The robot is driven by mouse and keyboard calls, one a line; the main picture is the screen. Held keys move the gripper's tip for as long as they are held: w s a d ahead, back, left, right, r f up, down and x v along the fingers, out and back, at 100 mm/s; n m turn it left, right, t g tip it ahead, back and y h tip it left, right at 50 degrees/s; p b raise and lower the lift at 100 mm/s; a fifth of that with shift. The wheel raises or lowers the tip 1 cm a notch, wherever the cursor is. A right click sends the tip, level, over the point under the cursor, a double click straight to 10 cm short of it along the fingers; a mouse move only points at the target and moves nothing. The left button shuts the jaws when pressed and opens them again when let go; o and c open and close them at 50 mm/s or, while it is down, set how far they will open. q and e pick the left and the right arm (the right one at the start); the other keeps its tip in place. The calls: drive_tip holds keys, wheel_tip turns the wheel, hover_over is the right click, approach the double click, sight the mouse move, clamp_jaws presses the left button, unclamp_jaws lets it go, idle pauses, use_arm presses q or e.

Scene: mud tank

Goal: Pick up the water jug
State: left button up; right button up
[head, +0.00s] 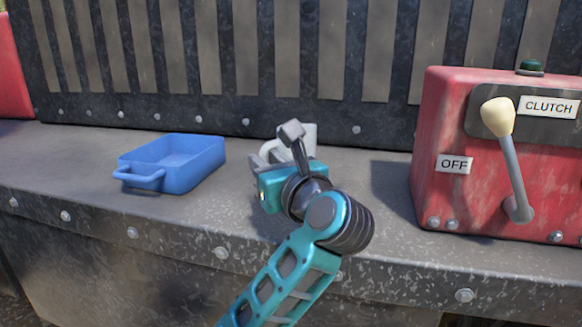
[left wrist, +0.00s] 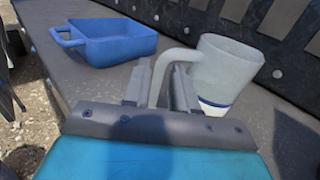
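The water jug is pale grey-white with a blue band near its base, and it stands upright on the ledge. In the head view only part of the jug (head: 309,132) shows behind my left gripper (head: 277,147). The left wrist view shows the jug (left wrist: 222,72) right of the fingers, its handle reaching left between them. There my left gripper (left wrist: 162,85) is open, with one finger on each side of the handle. The fingers look apart, with some gap beside the handle; whether either touches it is unclear. My right gripper is not in view.
A blue tray with a handle (head: 143,178) sits on the ledge to the left. A red control box (head: 440,120) with a clutch lever (head: 507,150) stands to the right. A dark slatted wall (head: 230,60) rises behind. The ledge (head: 75,165) has a riveted front edge.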

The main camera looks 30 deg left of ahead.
use_arm(q)
drive_tip(key=x, duration=0.3)
drive_tip(key=shift+w+a, duration=0.2)
drive_tip(key=shift+a, duration=0.1)
clamp_jaws()
